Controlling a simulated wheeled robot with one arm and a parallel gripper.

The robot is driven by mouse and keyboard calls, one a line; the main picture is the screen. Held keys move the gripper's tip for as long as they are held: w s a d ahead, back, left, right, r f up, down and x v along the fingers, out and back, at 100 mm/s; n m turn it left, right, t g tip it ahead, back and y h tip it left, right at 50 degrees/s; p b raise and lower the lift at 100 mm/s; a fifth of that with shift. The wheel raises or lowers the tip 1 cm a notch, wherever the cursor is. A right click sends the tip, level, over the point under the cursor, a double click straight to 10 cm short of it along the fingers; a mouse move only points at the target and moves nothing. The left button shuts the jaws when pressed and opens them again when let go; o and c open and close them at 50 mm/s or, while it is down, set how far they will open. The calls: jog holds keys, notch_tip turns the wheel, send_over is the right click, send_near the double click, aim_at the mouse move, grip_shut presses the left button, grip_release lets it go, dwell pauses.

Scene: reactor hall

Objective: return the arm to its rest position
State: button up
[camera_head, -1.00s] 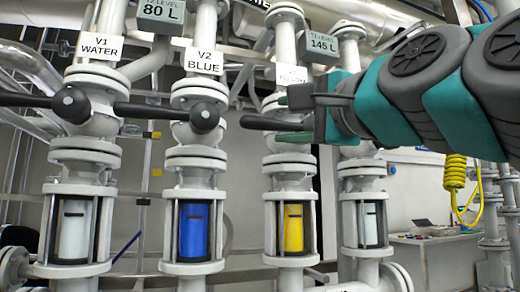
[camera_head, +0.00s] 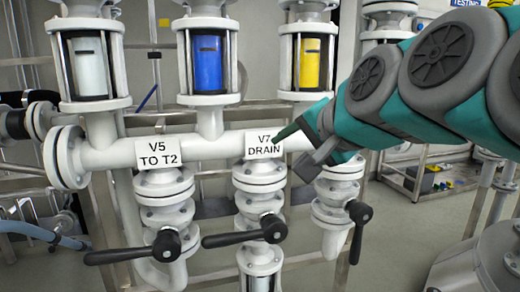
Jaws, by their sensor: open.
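My arm (camera_head: 430,85), teal and grey, reaches in from the upper right. My gripper (camera_head: 296,152) is at its left end, open, with nothing seen between its fingers. One finger overlaps the right edge of the white "V7 DRAIN" label (camera_head: 263,146) in the picture. Whether it touches the label or the pipe behind cannot be told. Part of the third valve's pipe top is hidden behind the gripper.
A white horizontal pipe (camera_head: 205,147) carries sight glasses with white, blue (camera_head: 208,63) and yellow (camera_head: 311,63) contents. Below hang black valve handles: V5 (camera_head: 125,255), V7 (camera_head: 240,236) and a third (camera_head: 358,228). A grey vessel (camera_head: 480,258) stands lower right.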

jog(key=s+d+f+n+g+h, duration=0.1)
jog(key=s+d+f+n+g, duration=0.2)
jog(key=f, duration=0.9)
jog(key=s+d+f+n+g+h, duration=0.1)
jog(key=s+f+g+h, duration=0.15)
jog(key=s+f, duration=0.6)
jog(key=s+d+f+n+g, duration=0.2)
jog(key=s+f+g, duration=0.1)
jog(key=s+f, duration=0.3)
jog(key=s+d+f+n+g+h, duration=0.1)
jog(key=s+d+f+g, duration=0.2)
jog(key=s+f, duration=0.4)
notch_tip(320, 180, down, 3)
jog(key=shift+s+d+f+n+g, duration=0.1)
jog(key=shift+s+d+n+g, duration=0.25)
jog(key=shift+n+g, duration=0.1)
jog(key=shift+w+h, duration=0.1)
jog(key=shift+h, duration=0.15)
